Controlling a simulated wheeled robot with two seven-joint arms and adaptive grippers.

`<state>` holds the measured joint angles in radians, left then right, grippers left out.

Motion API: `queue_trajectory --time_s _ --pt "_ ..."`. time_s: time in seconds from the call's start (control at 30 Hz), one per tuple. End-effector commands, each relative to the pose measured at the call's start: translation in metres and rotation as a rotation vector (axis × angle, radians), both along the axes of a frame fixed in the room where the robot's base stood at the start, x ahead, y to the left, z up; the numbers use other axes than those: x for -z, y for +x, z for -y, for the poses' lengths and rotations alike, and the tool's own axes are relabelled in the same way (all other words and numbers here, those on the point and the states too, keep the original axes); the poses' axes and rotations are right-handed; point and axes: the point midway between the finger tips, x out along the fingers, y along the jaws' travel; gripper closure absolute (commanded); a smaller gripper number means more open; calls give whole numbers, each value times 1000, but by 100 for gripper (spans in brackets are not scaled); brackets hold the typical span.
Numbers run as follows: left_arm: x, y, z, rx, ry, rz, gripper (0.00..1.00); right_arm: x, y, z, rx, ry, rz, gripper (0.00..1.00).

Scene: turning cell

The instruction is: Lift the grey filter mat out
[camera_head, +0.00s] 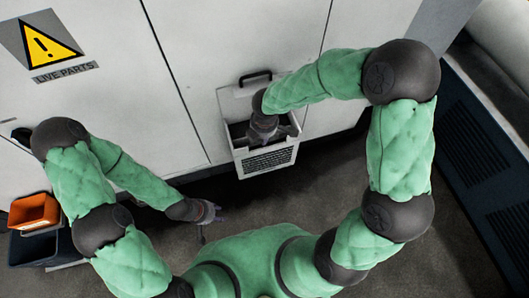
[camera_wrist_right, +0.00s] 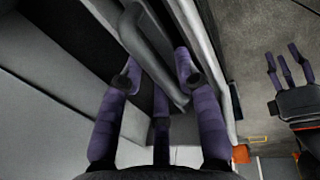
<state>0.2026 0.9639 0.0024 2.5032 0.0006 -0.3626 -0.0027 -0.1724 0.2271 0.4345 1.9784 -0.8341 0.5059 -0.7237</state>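A grey strip (camera_wrist_right: 155,60), which looks like the filter mat's upper edge, stands in an open white filter box (camera_head: 266,163) on the cabinet front. In the head view my right gripper (camera_head: 268,133) reaches down into the box and hides most of its inside. In the right wrist view its purple fingers (camera_wrist_right: 158,78) are apart, on either side of the strip; I cannot tell whether they touch it. My left gripper (camera_head: 216,214) is empty, low in front of the cabinet. Its spread fingers also show in the right wrist view (camera_wrist_right: 286,66).
A black handle (camera_head: 255,77) sits on the panel above the box. An orange bin (camera_head: 34,211) stands on a dark container (camera_head: 35,248) at the left. A yellow warning sign (camera_head: 50,45) is on the cabinet. A dark vented unit (camera_head: 485,165) stands at the right; floor between is clear.

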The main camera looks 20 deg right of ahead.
Motion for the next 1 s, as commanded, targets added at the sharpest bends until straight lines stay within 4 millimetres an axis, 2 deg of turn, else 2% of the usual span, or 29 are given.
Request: queue_trajectory --time_s 0.13,0.17,0.27,0.3,0.77,1.0 --pt "0 0 0 0 0 0 60 -1 0 0 0 0 0 67" --pt "-1 0 0 0 0 0 60 -1 0 0 0 0 0 70" --pt "-1 0 0 0 0 0 60 -1 0 0 0 0 0 98" --pt "-1 0 0 0 0 0 60 -1 0 0 0 0 0 100" --pt "-2 0 0 0 0 0 60 -5 1 0 0 -1 2 100" --pt "-10 0 0 0 0 0 60 -31 1 0 1 0 4 100"
